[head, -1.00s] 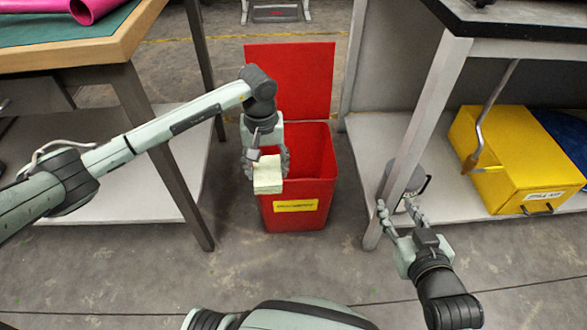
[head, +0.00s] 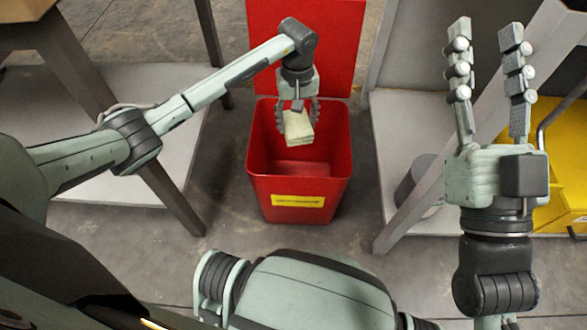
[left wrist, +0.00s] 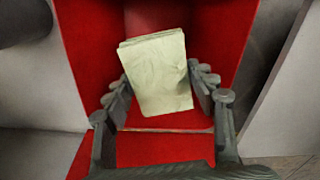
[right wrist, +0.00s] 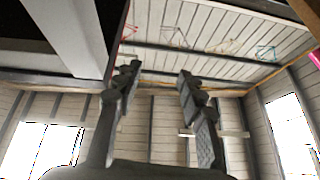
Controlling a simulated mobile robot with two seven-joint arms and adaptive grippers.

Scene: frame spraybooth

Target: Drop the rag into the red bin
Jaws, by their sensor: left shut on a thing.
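The rag (head: 299,128) is a folded, pale yellow cloth. My left gripper (head: 298,116) is shut on it and holds it above the open mouth of the red bin (head: 330,197). The left wrist view shows the rag (left wrist: 157,75) between the two fingers, with the red bin's inside (left wrist: 165,148) behind and below it. The bin stands on the floor with a yellow label on its front, and its red lid is raised at the back. My right gripper (head: 487,85) is open and empty, pointing up to the right of the bin. It shows empty in the right wrist view (right wrist: 158,85).
Table legs and a low grey shelf (head: 110,150) stand left of the bin. Another grey leg (head: 440,160) and a grey cylinder (head: 415,185) are on the right. A yellow box (head: 567,190) lies on the right shelf, partly hidden.

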